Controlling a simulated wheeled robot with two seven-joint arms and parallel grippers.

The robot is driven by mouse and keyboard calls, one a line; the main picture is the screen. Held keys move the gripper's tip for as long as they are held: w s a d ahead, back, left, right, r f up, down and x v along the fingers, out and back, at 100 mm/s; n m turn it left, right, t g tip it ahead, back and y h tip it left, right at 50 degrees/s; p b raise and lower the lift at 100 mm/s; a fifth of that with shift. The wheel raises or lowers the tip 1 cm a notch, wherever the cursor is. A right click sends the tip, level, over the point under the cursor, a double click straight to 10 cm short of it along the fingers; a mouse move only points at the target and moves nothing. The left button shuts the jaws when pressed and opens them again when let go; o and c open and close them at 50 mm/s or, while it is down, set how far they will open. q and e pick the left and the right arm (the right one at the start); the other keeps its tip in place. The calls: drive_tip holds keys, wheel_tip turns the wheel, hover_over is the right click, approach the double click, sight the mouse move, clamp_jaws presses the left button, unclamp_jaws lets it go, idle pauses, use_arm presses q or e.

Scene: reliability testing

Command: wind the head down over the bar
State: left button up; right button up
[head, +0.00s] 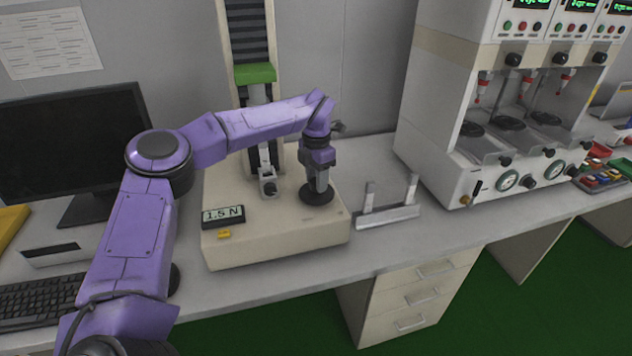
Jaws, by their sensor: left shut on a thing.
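A test stand with a cream base (275,245) sits on the bench with a tall column behind it. A green block (254,73) rides high on the column. A small metal fixture (267,184) stands at the column's foot; whether a bar is in it is too small to tell. The display (222,215) on the base reads 1.5 N. A black round handwheel (315,198) lies on the base's right side. My left gripper (320,184) points down at it and is shut on it; the fingers partly hide it. My arm hides part of the column. My right gripper is out of view.
A metal stand with two uprights (388,215) sits on the bench right of the base. A large white machine (430,130) stands further right. A monitor (70,140) and keyboard (40,300) are at left. A yellow button (224,234) is on the base.

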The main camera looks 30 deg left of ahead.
use_arm(q)
drive_tip(key=n+b, duration=0.1)
drive_tip(key=n, duration=0.1)
drive_tip(key=n+b, duration=0.2)
drive_tip(key=n, duration=0.1)
drive_tip(key=shift+f+n, duration=0.2)
drive_tip(key=shift+n, duration=0.1)
drive_tip(key=n+b, duration=0.3)
drive_tip(key=n, duration=0.2)
drive_tip(key=n+b, duration=0.5)
drive_tip(key=n, duration=0.1)
drive_tip(key=shift+n, duration=0.3)
drive_tip(key=shift+r+n+b, duration=0.1)
drive_tip(key=shift+n+b, duration=1.05)
drive_tip(key=shift+n, duration=0.65)
drive_tip(key=o, duration=1.1)
drive_tip(key=shift+c, duration=0.2)
drive_tip(key=shift+w, duration=0.1)
drive_tip(key=shift+r, duration=0.1)
